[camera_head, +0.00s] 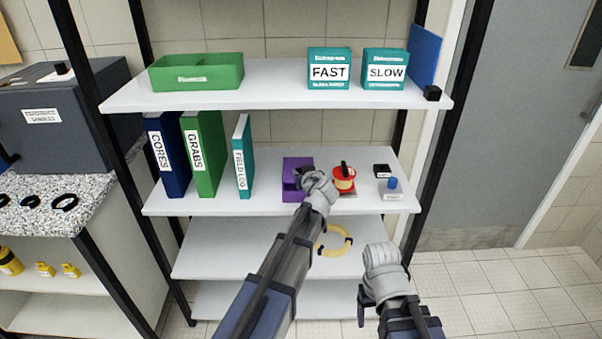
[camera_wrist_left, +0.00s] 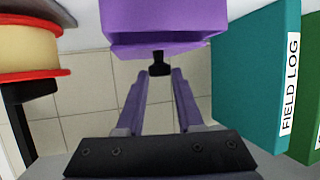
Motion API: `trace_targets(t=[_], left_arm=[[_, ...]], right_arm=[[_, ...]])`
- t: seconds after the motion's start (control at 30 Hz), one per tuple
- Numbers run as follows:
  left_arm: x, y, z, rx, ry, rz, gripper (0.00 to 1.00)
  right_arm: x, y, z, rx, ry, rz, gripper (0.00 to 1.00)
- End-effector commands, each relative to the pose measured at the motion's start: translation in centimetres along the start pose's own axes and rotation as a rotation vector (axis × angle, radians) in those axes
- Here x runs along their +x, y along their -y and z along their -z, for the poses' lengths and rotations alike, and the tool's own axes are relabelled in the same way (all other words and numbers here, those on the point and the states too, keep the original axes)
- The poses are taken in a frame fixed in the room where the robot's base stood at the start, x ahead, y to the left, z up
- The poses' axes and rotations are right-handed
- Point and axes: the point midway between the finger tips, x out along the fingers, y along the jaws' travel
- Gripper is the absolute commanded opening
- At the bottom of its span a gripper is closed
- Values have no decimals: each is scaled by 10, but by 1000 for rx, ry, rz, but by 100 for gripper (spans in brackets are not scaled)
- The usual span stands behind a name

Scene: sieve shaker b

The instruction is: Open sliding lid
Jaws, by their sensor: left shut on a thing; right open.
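A purple box (camera_head: 296,163) stands on the middle shelf, right of the binders. It fills the top of the left wrist view (camera_wrist_left: 165,20), with a small black knob (camera_wrist_left: 159,64) at its near edge. My left gripper (camera_head: 303,182) is in front of the box; in the left wrist view its two fingers (camera_wrist_left: 159,74) are closed on the knob. The knob's far end and the inside of the box are hidden. My right gripper (camera_head: 364,302) is open and empty, low in front of the shelves.
A red and yellow spool (camera_head: 344,180) stands close to the right of the box, with a blue-topped bottle (camera_head: 391,187) further right. A teal field log binder (camera_head: 242,158) is to the left. A yellow ring (camera_head: 347,240) is on the shelf below.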

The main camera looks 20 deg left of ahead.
Motion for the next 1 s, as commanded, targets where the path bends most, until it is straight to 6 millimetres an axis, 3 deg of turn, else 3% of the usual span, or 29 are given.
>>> trace_targets(t=[0.87,1.0], left_arm=[[0,0,0,0,0,0,0],[10,-3,4,-1,0,1,0]], right_arm=[[0,0,0,0,0,0,72],[0,0,0,0,0,0,72]])
